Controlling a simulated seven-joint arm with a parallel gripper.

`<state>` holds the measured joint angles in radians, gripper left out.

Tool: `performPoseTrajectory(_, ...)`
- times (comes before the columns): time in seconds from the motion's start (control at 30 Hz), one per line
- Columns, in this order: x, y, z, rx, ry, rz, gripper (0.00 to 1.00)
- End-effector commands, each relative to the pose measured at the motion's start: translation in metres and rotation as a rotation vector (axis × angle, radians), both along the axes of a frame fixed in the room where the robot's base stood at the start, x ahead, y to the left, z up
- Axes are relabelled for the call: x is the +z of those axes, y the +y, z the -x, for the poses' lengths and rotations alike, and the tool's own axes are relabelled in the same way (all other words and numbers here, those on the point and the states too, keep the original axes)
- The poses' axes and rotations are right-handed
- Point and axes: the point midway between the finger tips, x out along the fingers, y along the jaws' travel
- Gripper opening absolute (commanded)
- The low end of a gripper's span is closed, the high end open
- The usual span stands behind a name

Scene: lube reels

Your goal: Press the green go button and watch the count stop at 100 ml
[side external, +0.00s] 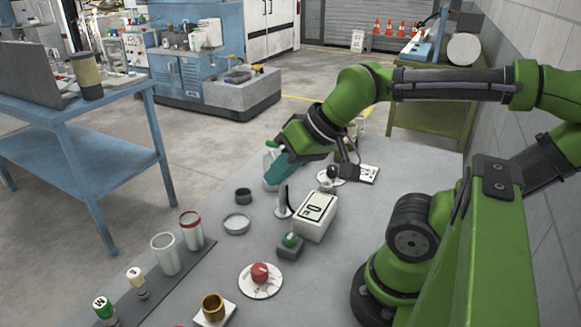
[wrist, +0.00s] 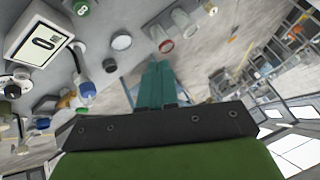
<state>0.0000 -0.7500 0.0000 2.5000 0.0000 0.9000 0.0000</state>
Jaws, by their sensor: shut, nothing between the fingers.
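The green go button (side external: 290,240) sits on a small grey box in front of the white counter box (side external: 316,215). The green button also shows at the top edge of the wrist view (wrist: 82,7). The counter's screen reads 0 in the wrist view (wrist: 40,43). My gripper (side external: 272,180) has teal fingers, shut and empty. It is above the far left part of the bench, beyond the counter box and well apart from the button. Its fingers also show in the wrist view (wrist: 155,68), pointing away from the button.
A red button (side external: 261,273) on a white disc and a brass cup (side external: 213,307) are nearer the camera.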

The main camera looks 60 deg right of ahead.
Motion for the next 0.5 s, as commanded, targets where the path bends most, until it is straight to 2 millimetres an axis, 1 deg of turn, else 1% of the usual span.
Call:
performPoseTrajectory(0.37, 0.000, 0.000, 0.000, -0.001, 0.000, -0.001, 0.00)
performPoseTrajectory(0.47, -0.002, -0.005, -0.001, -0.022, 0.008, 0.000, 0.00)
performPoseTrajectory(0.5, -0.005, -0.010, -0.003, -0.042, 0.023, -0.001, 0.00)
